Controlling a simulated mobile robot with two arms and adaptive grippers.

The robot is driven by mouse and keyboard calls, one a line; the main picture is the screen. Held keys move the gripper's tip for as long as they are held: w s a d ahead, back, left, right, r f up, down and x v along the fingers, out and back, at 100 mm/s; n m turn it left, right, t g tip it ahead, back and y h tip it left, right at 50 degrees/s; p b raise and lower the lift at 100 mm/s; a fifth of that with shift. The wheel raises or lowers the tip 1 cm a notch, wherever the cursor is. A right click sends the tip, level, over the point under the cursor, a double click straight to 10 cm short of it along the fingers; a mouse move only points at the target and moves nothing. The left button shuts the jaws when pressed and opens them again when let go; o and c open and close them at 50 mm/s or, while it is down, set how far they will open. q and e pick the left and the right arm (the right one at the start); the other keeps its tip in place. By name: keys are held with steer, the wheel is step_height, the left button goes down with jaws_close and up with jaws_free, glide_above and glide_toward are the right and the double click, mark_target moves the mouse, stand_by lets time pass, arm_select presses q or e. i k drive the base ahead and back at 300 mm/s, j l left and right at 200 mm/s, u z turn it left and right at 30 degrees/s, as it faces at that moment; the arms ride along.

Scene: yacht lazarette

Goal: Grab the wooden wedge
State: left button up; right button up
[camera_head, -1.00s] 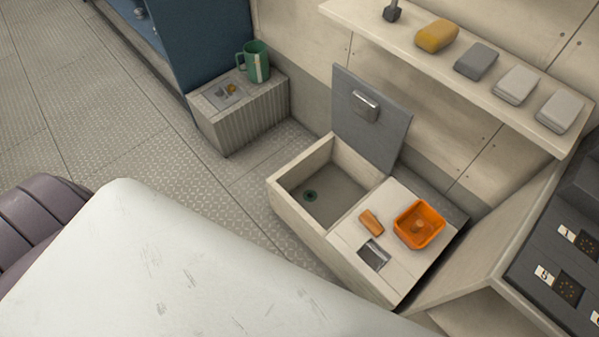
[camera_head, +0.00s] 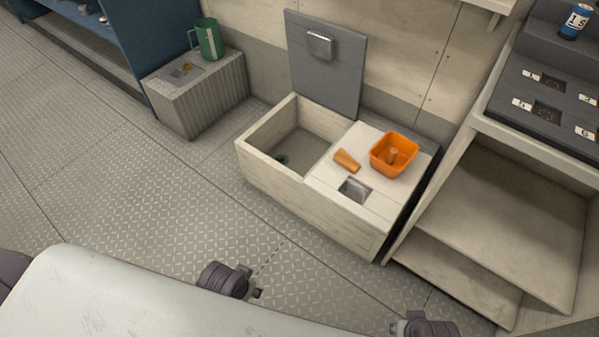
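The wooden wedge (camera_head: 347,160) is a small orange-brown block. It lies on the pale right-hand top of the low locker (camera_head: 372,200), just left of an orange square bin (camera_head: 394,155) and behind a recessed metal plate (camera_head: 355,190). Nothing touches the wedge. Dark purple-grey parts of my arms show at the bottom edge, well in front of the locker. No gripper fingers can be made out there.
The locker's left compartment (camera_head: 290,150) is open, its grey lid (camera_head: 327,62) raised behind it. A ribbed box (camera_head: 197,105) with a green mug (camera_head: 208,40) stands left. Open shelving (camera_head: 505,215) stands close on the right. The patterned floor (camera_head: 150,200) in front is clear.

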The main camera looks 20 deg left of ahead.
mark_target(342, 158)
steer(key=z, duration=0.3)
steer(key=i+j+z, duration=0.15)
steer(key=z, duration=0.25)
steer(key=j+z, duration=0.4)
steer(key=i+j+z, duration=0.15)
steer(key=z, duration=0.25)
steer(key=j, duration=0.1)
